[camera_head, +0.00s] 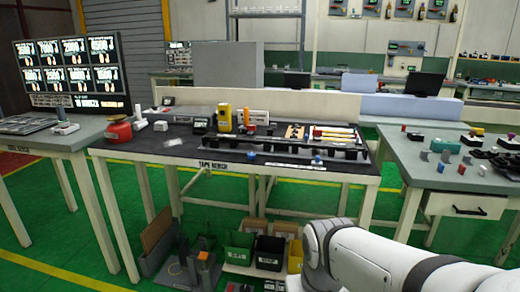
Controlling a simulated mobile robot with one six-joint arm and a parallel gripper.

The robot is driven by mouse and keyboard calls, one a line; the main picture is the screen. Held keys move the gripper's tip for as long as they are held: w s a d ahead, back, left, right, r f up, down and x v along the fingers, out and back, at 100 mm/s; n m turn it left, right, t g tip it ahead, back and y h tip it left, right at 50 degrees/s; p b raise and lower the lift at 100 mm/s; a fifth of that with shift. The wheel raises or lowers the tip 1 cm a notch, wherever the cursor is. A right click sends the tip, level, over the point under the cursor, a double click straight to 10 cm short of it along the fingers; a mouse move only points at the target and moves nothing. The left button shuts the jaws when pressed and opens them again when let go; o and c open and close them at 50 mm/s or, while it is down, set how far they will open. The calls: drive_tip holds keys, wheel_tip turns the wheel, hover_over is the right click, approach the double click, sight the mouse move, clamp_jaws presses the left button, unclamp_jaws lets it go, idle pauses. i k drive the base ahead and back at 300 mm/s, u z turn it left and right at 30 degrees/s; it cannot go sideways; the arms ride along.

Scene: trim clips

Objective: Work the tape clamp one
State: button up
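The tape bench (135,147), labelled on its front edge, stands in the middle with a dark top. A yellow upright device (224,118) stands near its back. A long black fixture (290,150) with several dark blocks runs along its right half. Blue knobs (317,159) sit at the fixture's front. I cannot tell which part is the tape clamp at this size. A white arm link of mine enters at the lower right; my gripper is outside the view.
A red round object (118,132) sits at the bench's left end. Bins and boxes, including a green bin (238,247), stand under the bench. Another table (420,172) with small coloured parts stands at right. Green floor (50,262) lies open at front left.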

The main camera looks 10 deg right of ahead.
sight(317, 132)
drive_tip(key=u, duration=1.3)
drive_tip(key=k, duration=1.05)
drive_tip(key=z, duration=1.25)
drive_tip(key=i, duration=1.65)
drive_tip(key=z, duration=0.1)
